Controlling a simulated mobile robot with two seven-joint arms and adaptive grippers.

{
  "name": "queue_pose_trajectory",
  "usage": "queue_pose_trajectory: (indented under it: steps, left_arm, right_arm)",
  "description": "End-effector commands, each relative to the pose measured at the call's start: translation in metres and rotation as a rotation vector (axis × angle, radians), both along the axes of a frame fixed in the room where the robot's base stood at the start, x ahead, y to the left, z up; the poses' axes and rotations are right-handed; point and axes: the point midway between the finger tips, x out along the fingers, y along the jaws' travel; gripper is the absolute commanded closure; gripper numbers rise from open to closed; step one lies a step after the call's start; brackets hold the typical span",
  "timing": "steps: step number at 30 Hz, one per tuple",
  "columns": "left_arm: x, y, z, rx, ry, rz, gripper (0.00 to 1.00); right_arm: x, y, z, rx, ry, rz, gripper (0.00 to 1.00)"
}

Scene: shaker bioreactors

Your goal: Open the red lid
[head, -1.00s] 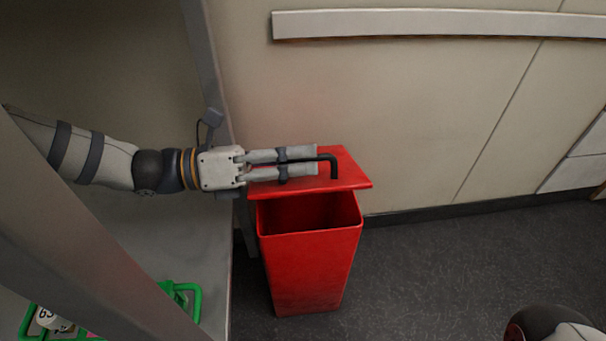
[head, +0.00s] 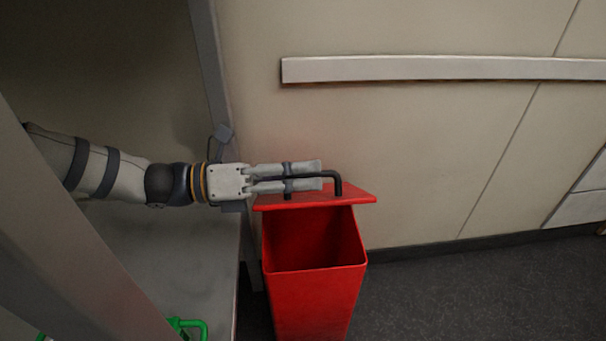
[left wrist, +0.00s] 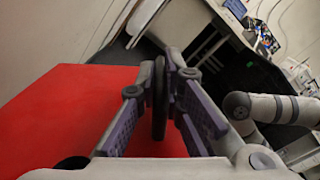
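The red lid (head: 345,193) is raised and tilted over a tall red bin (head: 312,300), with the bin's dark opening showing below its front edge. The lid carries a black bar handle (head: 338,182). My left gripper (head: 318,175) comes in from the left with its two fingers along the handle, one on each side. In the left wrist view, the black handle (left wrist: 160,100) stands between the finger pads, and the red lid (left wrist: 65,105) fills the left side. The gripper looks shut on the handle. My right gripper is not in view.
A beige wall with a pale rail (head: 440,68) stands behind the bin. A grey cabinet or bench edge (head: 225,290) is close on the bin's left. A green rack (head: 188,325) shows at the bottom. Dark floor (head: 480,295) to the right is clear.

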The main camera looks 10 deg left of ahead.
Motion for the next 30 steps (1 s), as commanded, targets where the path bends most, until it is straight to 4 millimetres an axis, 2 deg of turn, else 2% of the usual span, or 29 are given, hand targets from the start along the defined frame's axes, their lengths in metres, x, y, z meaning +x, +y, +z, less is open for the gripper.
queue_pose_trajectory:
  steps: [2, 14, 17, 24, 27, 30]
  left_arm:
    - [0.0, 0.0, 0.002, -0.005, -0.003, -0.002, 0.7]
    - [-0.001, 0.003, 0.001, -0.002, -0.001, -0.001, 0.7]
    - [-0.006, 0.019, 0.001, -0.002, -0.001, 0.003, 0.7]
    - [-0.026, 0.081, 0.001, -0.002, -0.004, 0.003, 0.7]
    - [-0.032, 0.1, 0.002, -0.003, -0.003, 0.002, 0.7]
    - [-0.036, 0.11, 0.002, -0.004, -0.002, 0.0, 0.7]
  right_arm:
    - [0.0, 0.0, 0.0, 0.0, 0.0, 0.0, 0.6]
    - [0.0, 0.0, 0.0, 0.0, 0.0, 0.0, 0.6]
    - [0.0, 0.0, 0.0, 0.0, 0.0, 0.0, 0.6]
    - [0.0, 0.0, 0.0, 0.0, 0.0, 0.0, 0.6]
    - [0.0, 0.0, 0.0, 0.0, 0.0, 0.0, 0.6]
    - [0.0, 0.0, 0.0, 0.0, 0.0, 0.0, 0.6]
